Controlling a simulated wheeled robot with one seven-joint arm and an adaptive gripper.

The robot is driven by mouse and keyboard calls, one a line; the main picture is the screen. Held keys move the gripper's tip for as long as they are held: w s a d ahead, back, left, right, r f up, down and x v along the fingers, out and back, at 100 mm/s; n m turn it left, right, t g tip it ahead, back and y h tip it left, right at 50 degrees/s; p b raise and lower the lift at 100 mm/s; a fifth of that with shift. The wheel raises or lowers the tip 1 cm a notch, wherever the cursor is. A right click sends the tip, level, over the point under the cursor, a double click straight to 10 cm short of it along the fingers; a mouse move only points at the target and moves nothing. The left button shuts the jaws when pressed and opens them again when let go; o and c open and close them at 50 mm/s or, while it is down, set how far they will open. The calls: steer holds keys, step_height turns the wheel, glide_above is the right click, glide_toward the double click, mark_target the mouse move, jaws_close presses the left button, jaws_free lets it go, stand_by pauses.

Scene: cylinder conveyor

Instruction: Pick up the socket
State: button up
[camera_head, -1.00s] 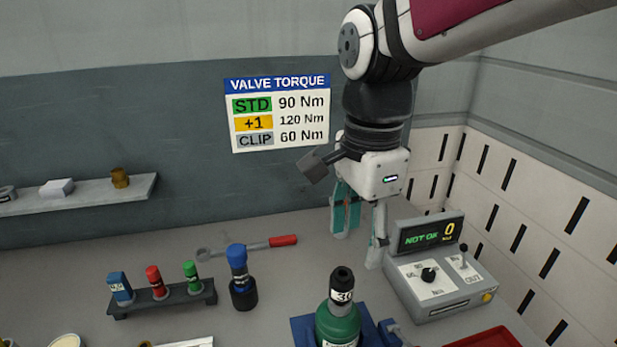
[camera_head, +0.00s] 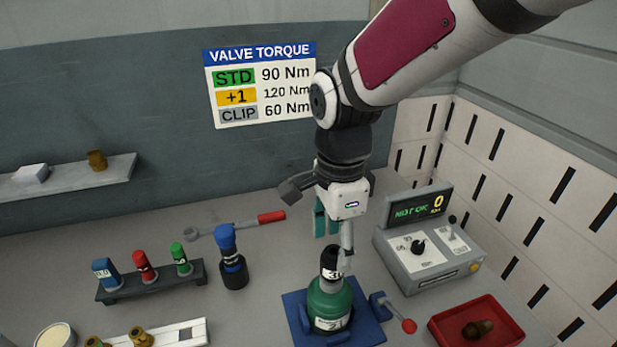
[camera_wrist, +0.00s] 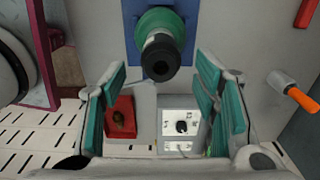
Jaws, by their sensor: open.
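A dark socket with a white "30" label (camera_head: 332,264) sits upright on top of the green cylinder (camera_head: 328,304). In the wrist view the socket (camera_wrist: 160,55) shows end-on, with a round opening, ahead of and between the fingers. My gripper (camera_head: 335,240) is open and empty, pointing down just above and behind the socket. One finger overlaps the socket's top edge in the head view; I cannot tell whether they touch. In the wrist view the gripper (camera_wrist: 161,78) has its teal pads wide apart.
The cylinder stands in a blue holder (camera_head: 370,333) with a red-knobbed clamp (camera_head: 408,326). A control box (camera_head: 432,256) and red tray (camera_head: 448,322) are at right. A rack (camera_head: 150,289) of coloured sockets and a blue-topped tool (camera_head: 230,255) stand left.

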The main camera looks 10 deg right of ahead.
mark_target(333, 257)
step_height(333, 257, down, 4)
steer(key=shift+f, duration=0.2)
jaws_close()
